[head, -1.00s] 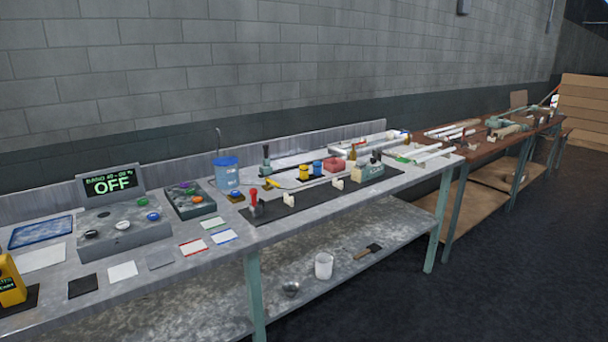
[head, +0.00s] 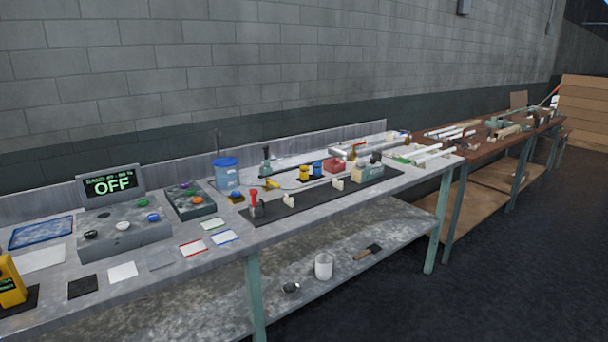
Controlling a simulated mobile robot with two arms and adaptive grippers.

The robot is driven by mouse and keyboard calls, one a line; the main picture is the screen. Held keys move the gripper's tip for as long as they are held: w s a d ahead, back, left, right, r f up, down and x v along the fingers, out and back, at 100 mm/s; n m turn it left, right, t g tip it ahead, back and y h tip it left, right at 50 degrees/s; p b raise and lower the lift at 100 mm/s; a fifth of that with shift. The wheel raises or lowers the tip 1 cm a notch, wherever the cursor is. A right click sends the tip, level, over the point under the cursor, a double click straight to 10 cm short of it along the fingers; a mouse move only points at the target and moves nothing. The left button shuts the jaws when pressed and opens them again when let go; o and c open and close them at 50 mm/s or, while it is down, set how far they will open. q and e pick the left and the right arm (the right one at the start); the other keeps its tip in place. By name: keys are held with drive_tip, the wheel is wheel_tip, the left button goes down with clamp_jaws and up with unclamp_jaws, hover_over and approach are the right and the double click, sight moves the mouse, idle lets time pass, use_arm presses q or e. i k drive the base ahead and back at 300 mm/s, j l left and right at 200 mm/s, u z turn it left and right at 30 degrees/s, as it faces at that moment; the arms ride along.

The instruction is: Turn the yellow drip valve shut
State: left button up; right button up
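A small yellow piece (head: 271,185), which looks like the drip valve, sits on the metal bench just right of the blue bucket (head: 227,173). A thin pale line runs right from it toward a small yellow canister (head: 304,173). The valve is too small here to tell how its handle is turned. Neither of my grippers shows in the head view.
A red-handled clamp (head: 254,203) stands on a black mat (head: 290,207) in front of the valve. A grey control box (head: 123,228) with coloured knobs and a display reading OFF (head: 111,185) are at the left. Dark floor (head: 500,270) in front of the benches is clear.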

sight(269, 181)
drive_tip(key=i+l+u, duration=0.2)
drive_tip(key=i+l, duration=0.45)
drive_tip(key=i+l+u, duration=0.2)
drive_tip(key=i+l, duration=0.4)
drive_tip(key=l, duration=0.1)
